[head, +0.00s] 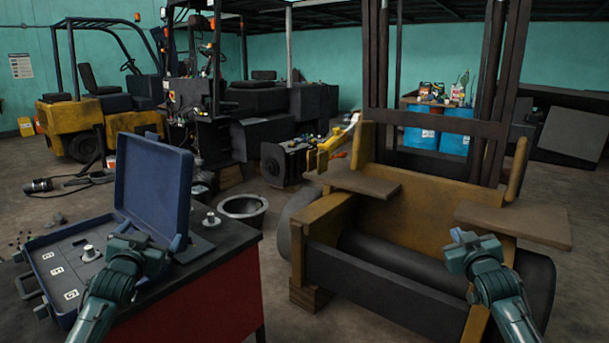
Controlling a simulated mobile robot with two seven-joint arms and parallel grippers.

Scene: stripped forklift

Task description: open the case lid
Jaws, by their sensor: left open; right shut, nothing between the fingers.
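The blue case (62,240) lies on a dark-topped red bench at the lower left. Its lid (153,184) stands raised, roughly upright, along the case's right side. In the case a grey panel carries several white labels and a small metal part (90,253). My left gripper (135,240) is open in front of the lid's lower part and the case's right edge. I cannot tell whether it touches the lid. My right gripper (464,238) is shut and empty, in front of the yellow forklift body, far from the case.
Another metal part (210,220) stands on the bench (225,243) right of the lid. A round dark bin (243,209) is behind the bench. The yellow forklift body (420,222) with brown plates fills the right. Open floor lies between bench and forklift.

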